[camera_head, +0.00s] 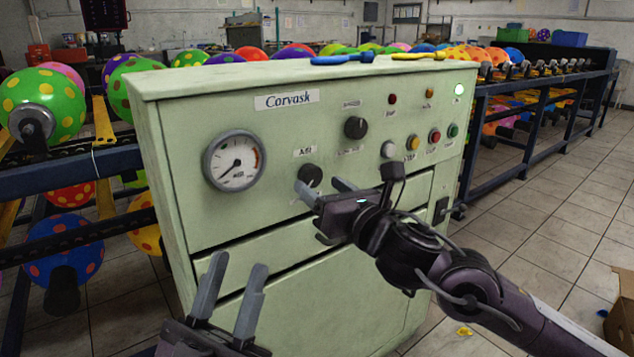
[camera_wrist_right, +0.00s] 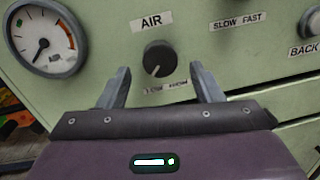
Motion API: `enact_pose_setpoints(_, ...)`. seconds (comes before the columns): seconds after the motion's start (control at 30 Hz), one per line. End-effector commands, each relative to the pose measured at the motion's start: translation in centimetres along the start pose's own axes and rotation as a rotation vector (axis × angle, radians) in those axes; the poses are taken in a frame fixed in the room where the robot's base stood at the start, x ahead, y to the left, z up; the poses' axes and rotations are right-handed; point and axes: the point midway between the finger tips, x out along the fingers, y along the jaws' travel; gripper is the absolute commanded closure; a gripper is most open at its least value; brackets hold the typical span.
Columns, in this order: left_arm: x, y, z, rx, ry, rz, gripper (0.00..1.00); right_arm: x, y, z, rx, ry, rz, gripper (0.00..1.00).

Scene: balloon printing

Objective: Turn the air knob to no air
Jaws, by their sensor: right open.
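The black air knob (camera_head: 310,175) is on the front panel of the pale green cabinet, under an "AIR" label. In the right wrist view the knob (camera_wrist_right: 158,58) has a light pointer mark toward its lower left. My right gripper (camera_head: 325,190) is open just in front of the knob. In the wrist view its fingers (camera_wrist_right: 160,78) stand apart on either side and below the knob, not visibly touching it. The label under the knob is too small to read surely. My left gripper (camera_head: 238,270) is open and empty, low before the cabinet's left front.
A round gauge (camera_head: 234,160) is left of the knob. Another black knob (camera_head: 356,127) is to its upper right, with several coloured buttons beyond. Balloon racks (camera_head: 545,90) stand at both sides. Two tools (camera_head: 342,58) lie on the cabinet top. Floor at right is mostly clear.

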Motion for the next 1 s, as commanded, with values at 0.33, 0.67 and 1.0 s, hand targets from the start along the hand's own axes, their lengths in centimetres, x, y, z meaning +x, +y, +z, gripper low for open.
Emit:
enact_pose_setpoints(0.33, -0.7, 0.0, 2.0, -0.007, -0.087, -0.006, 0.64, -4.8, -0.1, 0.0, 0.001, 0.000, -0.001, 0.41)
enact_pose_setpoints(0.67, -0.5, 0.1, 1.7, -0.005, -0.079, -0.003, 0.64, -5.0, 0.0, 0.0, 0.002, 0.000, 0.001, 0.41)
enact_pose_setpoints(1.0, -0.5, 0.1, 1.6, -0.005, -0.074, -0.002, 0.64, -7.2, 8.8, -3.9, 0.663, 0.049, 0.286, 0.41)
